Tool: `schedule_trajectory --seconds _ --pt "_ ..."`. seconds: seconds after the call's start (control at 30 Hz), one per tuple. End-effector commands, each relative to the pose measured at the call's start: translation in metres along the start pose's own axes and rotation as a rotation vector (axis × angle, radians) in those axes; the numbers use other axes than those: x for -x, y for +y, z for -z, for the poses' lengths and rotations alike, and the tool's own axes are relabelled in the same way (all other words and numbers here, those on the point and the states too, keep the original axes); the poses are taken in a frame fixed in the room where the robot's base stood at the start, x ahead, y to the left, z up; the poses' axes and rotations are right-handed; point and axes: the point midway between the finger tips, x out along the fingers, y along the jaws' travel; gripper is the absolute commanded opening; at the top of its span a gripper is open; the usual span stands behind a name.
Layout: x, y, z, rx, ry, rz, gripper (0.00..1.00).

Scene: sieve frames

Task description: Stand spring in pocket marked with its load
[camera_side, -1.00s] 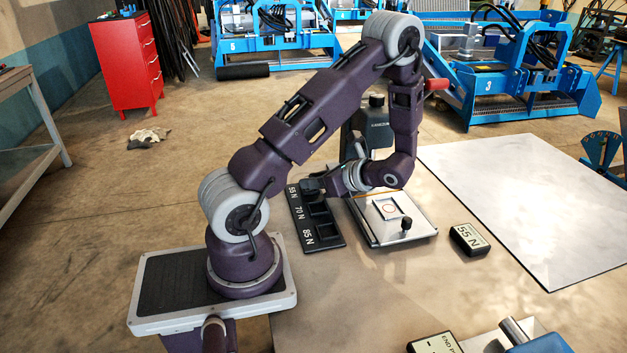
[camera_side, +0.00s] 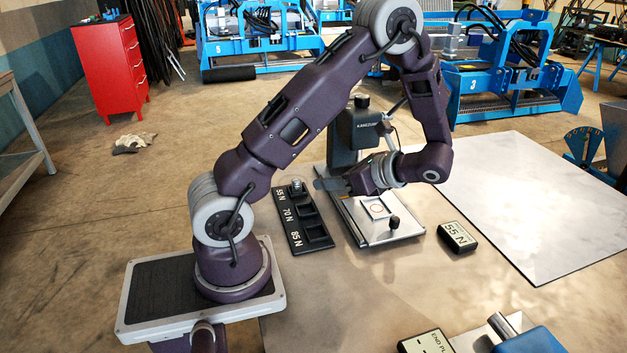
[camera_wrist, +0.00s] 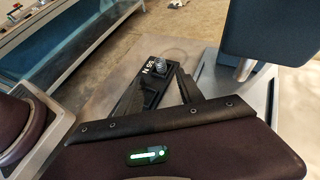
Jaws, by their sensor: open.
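The spring (camera_side: 297,187), a small silvery coil, stands upright in the far pocket of the black rack (camera_side: 300,247), the pocket marked 55 N. The other two pockets, marked 70 N and 85 N, look empty. A display box (camera_side: 457,237) on the table reads 55 N. My gripper (camera_side: 326,184) is open and empty, just right of the spring and apart from it. In the wrist view the spring (camera_wrist: 159,66) shows beyond the open fingers of my gripper (camera_wrist: 160,84), at the end of the rack.
The spring tester's dark column (camera_side: 345,135) and its silvery plate (camera_side: 397,236) stand right of the rack, close to my gripper. A second box (camera_side: 428,342) marked END and a blue device (camera_side: 535,340) sit at the front. A pale sheet (camera_side: 540,200) lies clear at the right.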

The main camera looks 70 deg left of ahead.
Motion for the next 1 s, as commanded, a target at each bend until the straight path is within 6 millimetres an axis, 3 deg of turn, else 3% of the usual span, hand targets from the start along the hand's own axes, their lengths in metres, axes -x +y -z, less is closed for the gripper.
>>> schedule_trajectory --seconds 0.17,0.27,0.4,0.6,0.7,0.83,1.0 --pt "0.020 0.005 -0.005 0.037 0.037 -0.002 0.44" --pt "0.043 0.026 -0.020 0.173 0.175 -0.017 0.44" --pt "0.087 0.078 -0.041 0.463 0.503 -0.062 0.44" --pt "0.148 0.152 -0.054 0.844 1.046 -0.180 0.44" --pt "0.168 0.177 -0.058 0.958 1.256 -0.245 0.44" --pt "0.181 0.192 -0.061 1.024 1.403 -0.298 0.44" --pt "0.184 0.195 -0.061 1.036 1.429 -0.313 0.44"
